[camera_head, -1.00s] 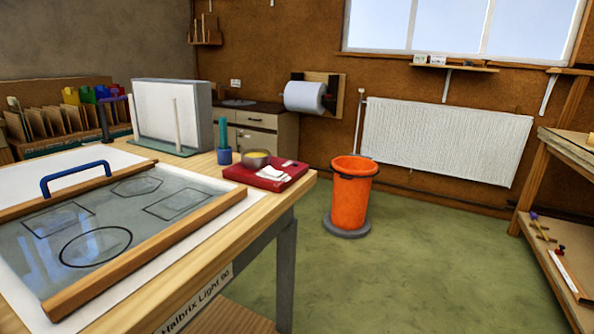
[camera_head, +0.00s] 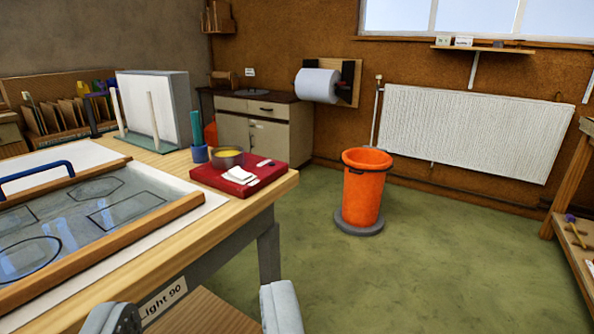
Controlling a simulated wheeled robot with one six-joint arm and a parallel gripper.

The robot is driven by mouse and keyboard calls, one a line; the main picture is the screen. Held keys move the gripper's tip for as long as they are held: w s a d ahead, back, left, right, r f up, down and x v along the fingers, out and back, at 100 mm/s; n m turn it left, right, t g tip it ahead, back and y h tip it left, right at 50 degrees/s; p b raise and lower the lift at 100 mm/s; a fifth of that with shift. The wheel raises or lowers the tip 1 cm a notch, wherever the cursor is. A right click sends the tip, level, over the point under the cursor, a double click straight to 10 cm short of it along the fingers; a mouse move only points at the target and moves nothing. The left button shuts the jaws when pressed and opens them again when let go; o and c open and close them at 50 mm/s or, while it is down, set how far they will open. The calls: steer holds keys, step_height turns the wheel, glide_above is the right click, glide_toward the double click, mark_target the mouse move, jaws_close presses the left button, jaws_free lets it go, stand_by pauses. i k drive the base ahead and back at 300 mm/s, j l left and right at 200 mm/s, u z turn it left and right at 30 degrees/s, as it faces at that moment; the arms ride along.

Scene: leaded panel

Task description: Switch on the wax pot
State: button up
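A folded white cloth (camera_head: 240,176) lies on the front of the red base. A small white piece and a dark spot (camera_head: 272,163) show at its right; I cannot tell if either is a switch. My gripper (camera_head: 197,302) shows only as two grey fingertips at the bottom edge. They are wide apart with nothing between them, nearer to me and lower in the picture than the pot.
The workbench (camera_head: 240,209) carries a glass panel in a wooden frame (camera_head: 95,205) at left. A blue cup with green sticks (camera_head: 198,140) stands just left of the pot. An orange bin (camera_head: 364,185) stands on the open green floor (camera_head: 420,260). A shelf unit (camera_head: 575,180) is at right.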

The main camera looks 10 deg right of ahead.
mark_target(236, 173)
steer(key=i+j+z, duration=0.15)
steer(key=i, duration=0.25)
steer(key=i+j+z, duration=0.1)
steer(key=i+j, duration=0.3)
